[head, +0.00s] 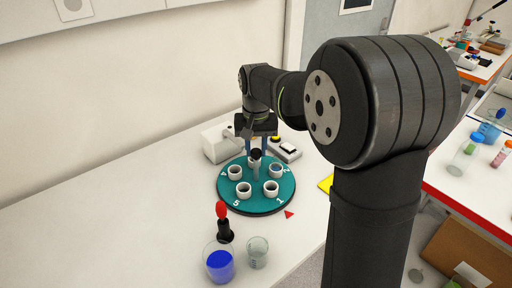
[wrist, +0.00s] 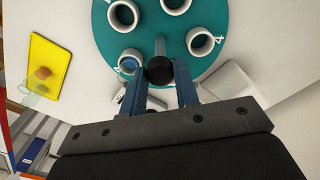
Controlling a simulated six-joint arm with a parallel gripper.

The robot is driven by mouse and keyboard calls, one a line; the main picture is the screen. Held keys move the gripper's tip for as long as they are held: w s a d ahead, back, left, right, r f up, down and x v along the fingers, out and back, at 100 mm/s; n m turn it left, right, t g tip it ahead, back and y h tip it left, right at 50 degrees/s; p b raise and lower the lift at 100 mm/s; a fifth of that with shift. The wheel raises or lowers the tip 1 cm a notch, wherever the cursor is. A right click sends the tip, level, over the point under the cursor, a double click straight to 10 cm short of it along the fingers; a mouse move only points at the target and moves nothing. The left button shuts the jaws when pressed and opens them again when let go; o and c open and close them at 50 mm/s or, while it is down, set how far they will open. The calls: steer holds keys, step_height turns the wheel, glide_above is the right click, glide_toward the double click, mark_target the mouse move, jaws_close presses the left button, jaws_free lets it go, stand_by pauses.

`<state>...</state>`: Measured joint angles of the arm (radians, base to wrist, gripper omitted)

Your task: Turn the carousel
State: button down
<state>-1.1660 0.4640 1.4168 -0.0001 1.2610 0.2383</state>
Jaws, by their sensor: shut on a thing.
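The carousel (head: 226,194) is a teal disc with white numbers, lying flat on the white table; part of it shows in the wrist view (wrist: 148,38). Several white cups stand around it; one cup (wrist: 129,64) has something bluish inside. A grey post with a black knob (wrist: 159,70) rises from the disc; the knob also shows in the head view (head: 256,154). My gripper (wrist: 160,88) has its blue fingers on both sides of the knob and is shut on it. A red triangle (head: 289,214) lies beside the disc, close to the number 1.
A beaker of blue liquid (head: 219,264), a red-topped black dropper (head: 223,224) and a clear glass (head: 258,252) stand in front of the carousel. A white device (head: 287,152) sits behind it. A yellow pad (wrist: 52,65) lies to its side. The table's left part is clear.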

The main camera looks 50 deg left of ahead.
steer(key=shift+n, duration=10.7)
steer(key=c, duration=1.1)
jaws_free()
